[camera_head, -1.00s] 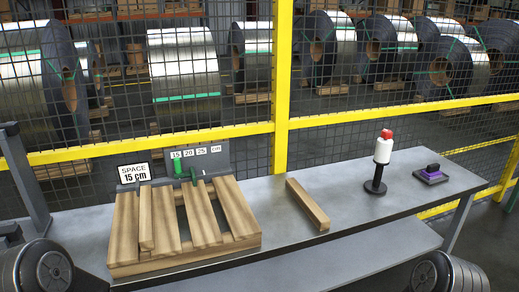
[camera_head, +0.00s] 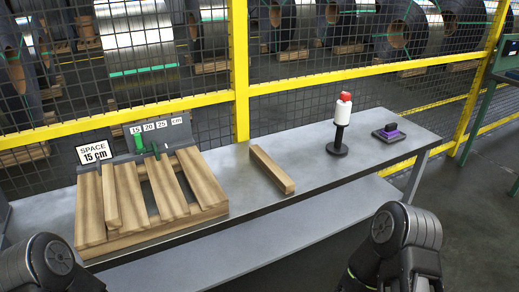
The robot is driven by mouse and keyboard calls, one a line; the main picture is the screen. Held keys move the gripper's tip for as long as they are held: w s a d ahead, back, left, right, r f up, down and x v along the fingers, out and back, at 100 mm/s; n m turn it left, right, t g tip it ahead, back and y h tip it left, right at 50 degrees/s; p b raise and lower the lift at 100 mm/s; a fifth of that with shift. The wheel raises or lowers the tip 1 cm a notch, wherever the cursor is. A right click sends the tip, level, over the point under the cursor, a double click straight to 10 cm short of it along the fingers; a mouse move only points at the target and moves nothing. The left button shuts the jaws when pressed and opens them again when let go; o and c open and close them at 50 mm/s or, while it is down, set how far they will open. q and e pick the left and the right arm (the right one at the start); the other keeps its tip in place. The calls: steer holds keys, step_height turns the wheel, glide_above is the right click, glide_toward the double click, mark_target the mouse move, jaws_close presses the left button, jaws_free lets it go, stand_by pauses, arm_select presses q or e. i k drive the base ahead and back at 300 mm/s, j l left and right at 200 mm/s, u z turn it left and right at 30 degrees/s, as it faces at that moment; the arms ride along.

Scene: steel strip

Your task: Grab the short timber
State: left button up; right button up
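A short timber (camera_head: 272,169) lies alone on the grey workbench (camera_head: 240,190), to the right of the wooden pallet. It is a light brown bar, lying at a slant. The wooden pallet (camera_head: 150,232) with several slats is at the left of the bench, and another narrow timber (camera_head: 111,200) lies along its left slats. Parts of my two arms show at the bottom left and bottom right edges. Neither gripper is in view, and nothing is seen touching the short timber.
A sign reading "SPACE 15 cm" (camera_head: 95,153) and a gauge with green handles (camera_head: 139,143) stand behind the pallet. A red and white lamp on a black stand (camera_head: 340,125) and a purple and black device (camera_head: 389,134) are at the right. A yellow-framed mesh fence (camera_head: 240,75) runs behind.

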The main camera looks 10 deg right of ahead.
mark_target(282, 180)
steer(key=i+l+z, duration=0.15)
steer(key=l, duration=0.35)
steer(key=i+l+z, duration=0.15)
steer(key=i+l, duration=0.15)
steer(key=l, duration=0.2)
steer(key=i+l+z, duration=0.15)
steer(key=l, duration=0.25)
steer(key=i+l+z, duration=0.15)
steer(key=i+l, duration=0.25)
